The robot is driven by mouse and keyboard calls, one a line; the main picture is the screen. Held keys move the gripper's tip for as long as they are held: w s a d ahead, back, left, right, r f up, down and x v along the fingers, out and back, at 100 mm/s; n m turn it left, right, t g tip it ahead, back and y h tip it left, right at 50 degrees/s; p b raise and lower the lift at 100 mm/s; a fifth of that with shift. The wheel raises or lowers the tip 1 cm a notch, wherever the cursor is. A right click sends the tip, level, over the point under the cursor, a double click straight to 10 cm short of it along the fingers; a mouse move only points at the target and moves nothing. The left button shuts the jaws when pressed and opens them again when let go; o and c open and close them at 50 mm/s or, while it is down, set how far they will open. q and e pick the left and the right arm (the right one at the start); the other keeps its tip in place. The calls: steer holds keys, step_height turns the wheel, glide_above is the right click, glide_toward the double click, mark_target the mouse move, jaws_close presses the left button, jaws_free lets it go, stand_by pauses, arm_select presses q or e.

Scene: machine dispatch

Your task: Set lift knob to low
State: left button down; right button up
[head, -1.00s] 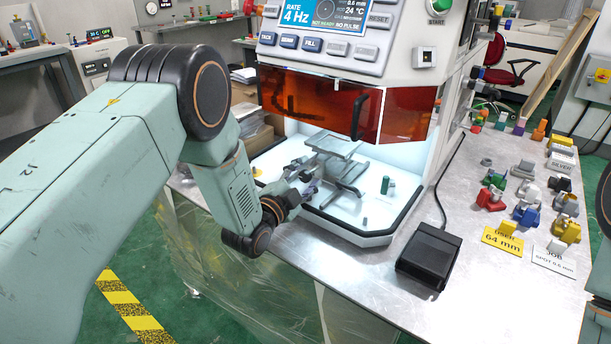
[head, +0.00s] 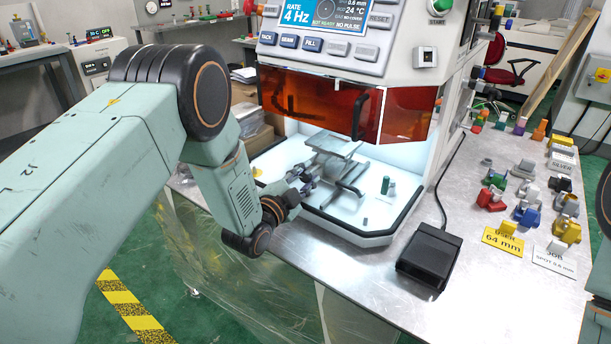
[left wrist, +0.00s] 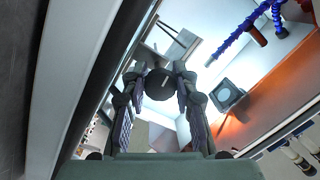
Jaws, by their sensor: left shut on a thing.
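The lift knob (left wrist: 158,86) is a dark round knob with a pale line on its face. In the left wrist view it sits between the fingers of my left gripper (left wrist: 160,76), which is shut on it. In the head view my left gripper (head: 306,178) reaches over the front edge of the lit chamber, beside the grey lift stage (head: 334,146). The knob is mostly hidden by the gripper there. I cannot read any low or high marking. My right gripper is out of view.
The orange shield (head: 310,102) hangs above the chamber opening. A black pedal box (head: 429,260) stands on the bench, right of the chamber. Several coloured clamps, a yellow card (head: 502,241) and a white card lie farther right. The bench front is clear.

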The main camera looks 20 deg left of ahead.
arm_select(q)
steer(key=n, duration=0.2)
steer(key=n+p, duration=0.1)
steer(key=n, duration=0.1)
steer(key=shift+w+r+g, duration=0.1)
steer(key=shift+r+g, duration=0.1)
steer(key=shift+g, duration=0.1)
steer(key=n, duration=0.3)
steer(key=shift+n, duration=0.3)
steer(key=n+g+h+p, duration=0.1)
steer(key=n, duration=0.3)
steer(key=shift+n, duration=1.7)
steer(key=c, duration=1)
jaws_free()
steer(key=shift+f, duration=0.15)
